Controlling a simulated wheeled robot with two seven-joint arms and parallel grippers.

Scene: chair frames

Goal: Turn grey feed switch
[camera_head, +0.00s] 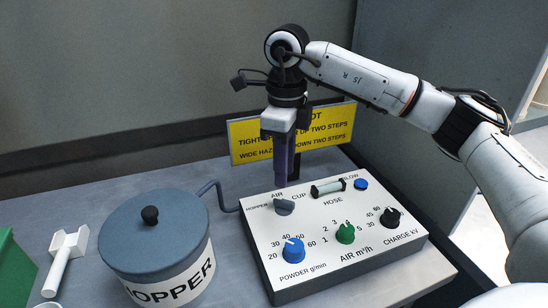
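The white control panel (325,262) stands on the grey table. The grey feed switch (285,208) is a small knob at the panel's back left, among the labels HOPPER, AIR and CUP. I cannot tell clearly which label its pointer faces. My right gripper (284,182) points down just behind and above the switch, with its dark fingers close to the AIR label. A small gap shows between the fingertips and the switch in the picture. The fingers overlap from this angle, so their opening is hidden. My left gripper is not in view.
A blue knob (293,249), a green knob (345,233), a black knob (390,217) and a blue button (361,184) share the panel. The lidded hopper (150,240) stands left, near a white tool (66,255). A yellow sign (245,140) stands behind my gripper.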

